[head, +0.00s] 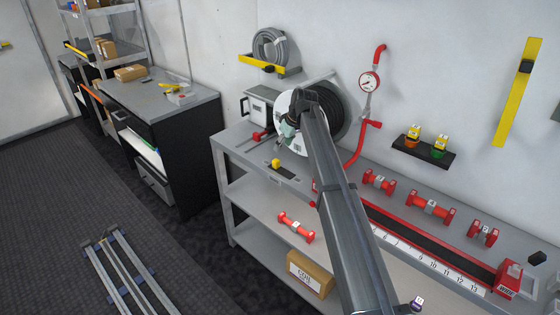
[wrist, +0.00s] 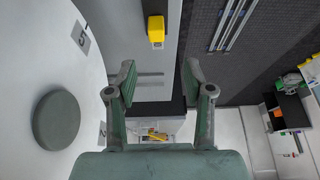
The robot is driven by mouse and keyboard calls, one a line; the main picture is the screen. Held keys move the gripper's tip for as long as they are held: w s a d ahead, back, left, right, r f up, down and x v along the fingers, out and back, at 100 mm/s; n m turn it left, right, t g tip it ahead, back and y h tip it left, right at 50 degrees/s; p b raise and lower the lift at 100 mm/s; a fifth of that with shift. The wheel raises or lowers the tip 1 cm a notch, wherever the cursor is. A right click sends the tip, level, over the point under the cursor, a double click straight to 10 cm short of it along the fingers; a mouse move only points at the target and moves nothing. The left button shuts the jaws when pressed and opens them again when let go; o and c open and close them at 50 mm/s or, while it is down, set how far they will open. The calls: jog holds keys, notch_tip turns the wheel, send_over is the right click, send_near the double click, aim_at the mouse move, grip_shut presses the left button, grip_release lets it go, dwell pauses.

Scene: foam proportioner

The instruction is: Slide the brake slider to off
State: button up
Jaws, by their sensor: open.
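A small yellow block (head: 276,163) stands at one end of a dark slot plate (head: 284,172) on the bench top, left of my arm. I take it as the brake slider's knob; no on or off marking is readable. In the wrist view the yellow block (wrist: 156,30) shows beyond my fingertips on the grey bench. My gripper (wrist: 160,80) is open with nothing between its fingers. In the head view my gripper (head: 287,130) is in front of the hose reel's pale face, above and behind the yellow block, apart from it.
The hose reel's white disc (wrist: 45,60) with a dark round knob (wrist: 56,118) is close on the left of my gripper. A red lever (head: 260,136) is on the bench near a white box (head: 258,104). Red fittings (head: 430,208) and a numbered scale (head: 425,258) lie to the right.

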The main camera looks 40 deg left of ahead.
aim_at(276, 160)
jog(key=p+x, duration=0.1)
jog(key=x, duration=0.2)
jog(key=p+x, duration=0.1)
jog(key=x, duration=0.3)
jog(key=p+x, duration=0.1)
jog(key=x, duration=0.3)
jog(key=shift+w+f, duration=0.25)
